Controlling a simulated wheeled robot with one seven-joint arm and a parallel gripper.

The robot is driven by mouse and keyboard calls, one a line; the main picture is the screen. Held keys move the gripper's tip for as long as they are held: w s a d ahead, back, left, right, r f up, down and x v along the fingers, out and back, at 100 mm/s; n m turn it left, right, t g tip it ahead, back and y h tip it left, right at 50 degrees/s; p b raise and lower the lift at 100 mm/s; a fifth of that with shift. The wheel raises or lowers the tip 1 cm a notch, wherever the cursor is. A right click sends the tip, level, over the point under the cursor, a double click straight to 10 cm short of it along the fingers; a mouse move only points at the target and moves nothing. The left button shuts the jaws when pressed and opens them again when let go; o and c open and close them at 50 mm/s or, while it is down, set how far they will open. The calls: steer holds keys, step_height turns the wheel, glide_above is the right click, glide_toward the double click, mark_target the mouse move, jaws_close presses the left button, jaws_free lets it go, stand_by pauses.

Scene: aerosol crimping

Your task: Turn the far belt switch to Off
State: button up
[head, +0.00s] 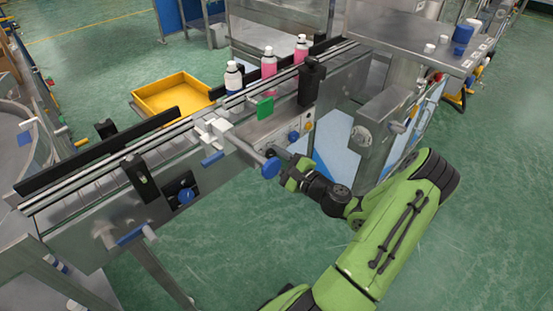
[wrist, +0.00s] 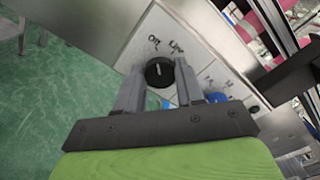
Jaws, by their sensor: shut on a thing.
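A light pointer mark shows on the knob's face. Two small labels (wrist: 164,44) stand beside the knob; their words are too small to read surely. I cannot tell which label the pointer faces. In the head view the knob is hidden by my gripper.
Open green floor (head: 490,220) lies at right.

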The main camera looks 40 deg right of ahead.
steer(key=shift+n, duration=0.3)
steer(key=o, duration=1)
steer(key=shift+o, duration=0.2)
steer(key=s+p, duration=0.2)
steer(key=s, duration=1.3)
steer(key=shift+s+d+p, duration=0.2)
steer(key=shift+s+p, duration=0.1)
steer(key=shift+s, duration=0.1)
